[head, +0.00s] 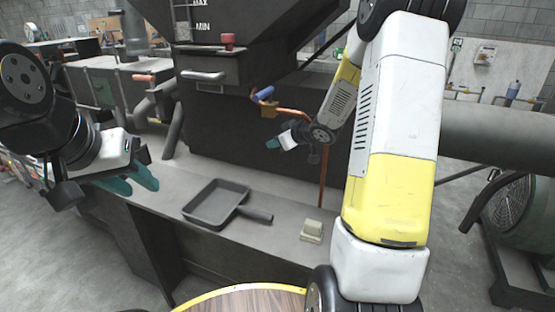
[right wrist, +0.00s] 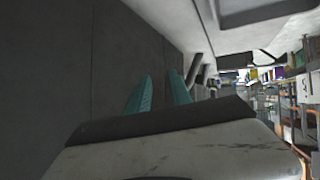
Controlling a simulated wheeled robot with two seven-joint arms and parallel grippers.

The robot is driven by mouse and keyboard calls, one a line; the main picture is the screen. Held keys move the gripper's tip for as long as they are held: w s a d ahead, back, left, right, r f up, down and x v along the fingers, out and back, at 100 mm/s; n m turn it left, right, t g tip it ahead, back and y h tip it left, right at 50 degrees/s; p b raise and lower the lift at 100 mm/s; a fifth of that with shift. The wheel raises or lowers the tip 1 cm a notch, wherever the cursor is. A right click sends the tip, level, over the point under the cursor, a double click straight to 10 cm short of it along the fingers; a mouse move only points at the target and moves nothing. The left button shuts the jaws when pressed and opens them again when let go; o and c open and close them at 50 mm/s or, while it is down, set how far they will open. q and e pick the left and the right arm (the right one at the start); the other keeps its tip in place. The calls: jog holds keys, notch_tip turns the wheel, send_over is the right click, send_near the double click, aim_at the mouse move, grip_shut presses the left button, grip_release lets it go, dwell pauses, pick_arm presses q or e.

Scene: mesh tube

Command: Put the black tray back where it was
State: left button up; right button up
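The black tray (head: 207,207) is a shallow square pan with a handle pointing right. It lies flat on the grey ledge (head: 180,176) in front of the dark machine, and nothing touches it. My left gripper (head: 143,187) has teal fingers set apart and empty, in the picture left of the tray. My right gripper (head: 271,144) is up near the machine's dark front, above and right of the tray in the picture. In the right wrist view its two teal fingers (right wrist: 160,90) stand apart with nothing between them. The tray does not show clearly there.
A small beige block (head: 311,231) sits on the ledge right of the tray's handle. A blue-handled valve (head: 263,95) on a copper pipe juts from the machine (head: 225,130). A round wooden top with a yellow rim (head: 235,290) is at the bottom.

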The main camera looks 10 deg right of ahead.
jog(key=s+d+r+m+h, duration=0.4)
jog(key=s+r+h, duration=0.1)
jog(key=s+r, duration=0.65)
jog(key=s+a+m+g+y, duration=0.1)
jog(key=s+a, duration=0.3)
jog(key=s, duration=0.7)
jog(key=s+a+r+m+g+y, duration=0.1)
jog(key=s+a+g, duration=0.2)
jog(key=s, duration=0.8)
jog(key=shift+s+a+r+m, duration=0.15)
jog(key=shift+s+a+m, duration=0.2)
jog(key=shift+a, duration=0.25)
